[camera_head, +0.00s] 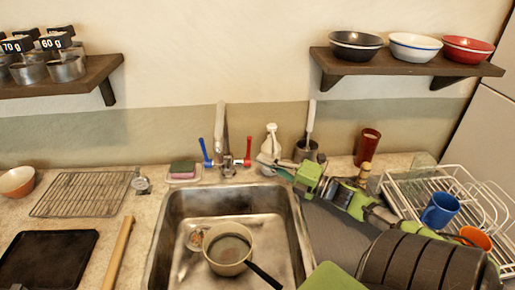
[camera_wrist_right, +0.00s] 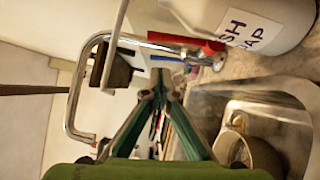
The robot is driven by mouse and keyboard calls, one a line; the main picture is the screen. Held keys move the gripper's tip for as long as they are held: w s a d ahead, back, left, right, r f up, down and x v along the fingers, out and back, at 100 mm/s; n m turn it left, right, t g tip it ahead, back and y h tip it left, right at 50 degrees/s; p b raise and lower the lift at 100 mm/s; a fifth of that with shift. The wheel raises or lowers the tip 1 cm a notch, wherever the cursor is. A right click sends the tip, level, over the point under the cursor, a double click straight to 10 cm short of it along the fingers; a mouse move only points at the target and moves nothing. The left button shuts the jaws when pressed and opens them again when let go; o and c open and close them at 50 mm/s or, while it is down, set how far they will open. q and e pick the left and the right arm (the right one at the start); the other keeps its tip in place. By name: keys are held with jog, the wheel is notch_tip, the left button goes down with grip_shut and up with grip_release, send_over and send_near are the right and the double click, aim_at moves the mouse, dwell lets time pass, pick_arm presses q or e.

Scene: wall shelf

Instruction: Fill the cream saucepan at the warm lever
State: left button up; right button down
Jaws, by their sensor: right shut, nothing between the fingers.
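The cream saucepan (camera_head: 219,267) sits in the sink with its dark handle pointing to the lower right; it also shows in the right wrist view (camera_wrist_right: 232,146). The tap (camera_head: 220,127) stands behind the sink, with a blue lever (camera_head: 206,153) on its left and a red lever (camera_head: 247,152) on its right. I see no water stream. My right gripper (camera_head: 263,160) is shut and empty, just right of the red lever; I cannot tell whether they touch. In the wrist view the red lever (camera_wrist_right: 187,42) is beyond the fingertips (camera_wrist_right: 163,80). My left gripper is out of view.
A soap bottle (camera_head: 271,139) stands close behind my right gripper. A utensil pot (camera_head: 305,151) and a red cup (camera_head: 368,146) are to its right. A dish rack (camera_head: 400,190) holds blue and orange mugs. A sponge (camera_head: 183,168) lies left of the tap.

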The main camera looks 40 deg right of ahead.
aim_at(248, 145)
jog(key=w, duration=0.1)
jog(key=w+d, duration=0.1)
jog(key=w, duration=0.2)
jog(key=shift+w+d+r+p, duration=0.25)
jog(key=shift+w+r+p, duration=0.1)
jog(key=shift+r, duration=0.05)
jog(key=shift+w+d+b, duration=0.2)
jog(key=shift+w+b, duration=0.1)
jog(key=shift+b, duration=0.1)
jog(key=shift+w+d+r, duration=0.2)
jog(key=shift+f, duration=0.15)
